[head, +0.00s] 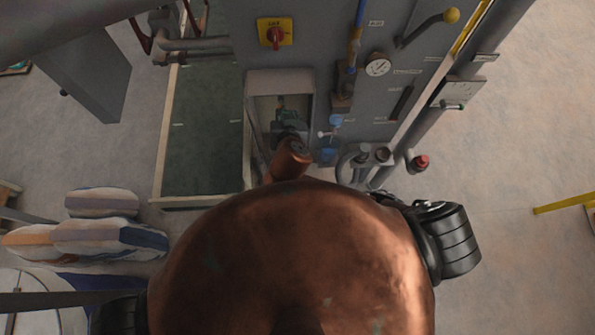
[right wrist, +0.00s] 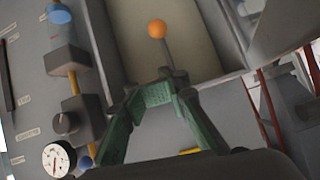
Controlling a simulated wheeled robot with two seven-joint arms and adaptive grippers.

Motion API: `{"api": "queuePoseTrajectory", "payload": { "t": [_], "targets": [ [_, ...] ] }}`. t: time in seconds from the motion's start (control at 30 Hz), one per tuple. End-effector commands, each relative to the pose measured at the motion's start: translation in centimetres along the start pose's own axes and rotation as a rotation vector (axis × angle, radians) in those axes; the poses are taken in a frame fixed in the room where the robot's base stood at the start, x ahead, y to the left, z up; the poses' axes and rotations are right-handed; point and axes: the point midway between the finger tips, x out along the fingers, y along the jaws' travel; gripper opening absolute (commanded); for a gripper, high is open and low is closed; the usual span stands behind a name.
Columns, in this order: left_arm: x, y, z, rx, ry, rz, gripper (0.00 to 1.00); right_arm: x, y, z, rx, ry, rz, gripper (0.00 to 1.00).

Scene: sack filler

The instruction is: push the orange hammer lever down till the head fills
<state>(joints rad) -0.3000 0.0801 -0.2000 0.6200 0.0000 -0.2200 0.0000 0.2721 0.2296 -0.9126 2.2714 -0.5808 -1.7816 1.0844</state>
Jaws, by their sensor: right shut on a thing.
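The hammer lever (right wrist: 157,29) shows in the right wrist view as an orange ball on a thin grey rod, in front of a pale recess in the grey machine. My right gripper (right wrist: 156,92) has green fingers, shut on the lever's rod below the ball. The exact contact is partly hidden by the fingers. In the head view my right gripper (head: 287,112) is small and dark, inside the framed opening of the machine beyond my copper-coloured arm. I cannot make out the lever there. My left gripper is not in view.
The grey machine panel carries a red knob on a yellow plate (head: 275,33), a gauge (head: 377,64) and a yellow-knobbed handle (head: 451,15). A red button (head: 421,162) is at its right. Striped sacks (head: 105,230) lie at left.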

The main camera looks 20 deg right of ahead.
Motion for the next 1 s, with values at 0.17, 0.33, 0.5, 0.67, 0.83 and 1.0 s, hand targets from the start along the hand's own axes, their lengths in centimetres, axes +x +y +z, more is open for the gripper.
{"api": "queuePoseTrajectory", "payload": {
  "t": [0.17, 0.33, 0.5, 0.67, 0.83, 1.0],
  "targets": [
    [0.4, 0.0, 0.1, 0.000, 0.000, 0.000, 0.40, 2.6, 0.4, 2.5, -0.036, -0.036, 0.004, 0.00],
    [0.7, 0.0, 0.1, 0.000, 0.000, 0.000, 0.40, 5.0, 0.6, 4.7, -0.070, -0.059, 0.002, 0.00],
    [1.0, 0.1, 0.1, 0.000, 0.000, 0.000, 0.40, 7.2, 0.8, 7.1, -0.099, -0.078, -0.002, 0.00],
    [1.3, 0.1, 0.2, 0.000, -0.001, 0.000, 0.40, 9.1, 1.1, 9.4, -0.127, -0.098, -0.006, 0.00],
    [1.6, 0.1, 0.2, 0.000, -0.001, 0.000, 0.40, 11.0, 1.6, 12.0, -0.155, -0.119, -0.012, 0.00],
    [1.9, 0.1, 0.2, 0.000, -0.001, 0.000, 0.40, 12.6, 2.2, 14.7, -0.180, -0.141, -0.018, 0.00]
  ]
}}
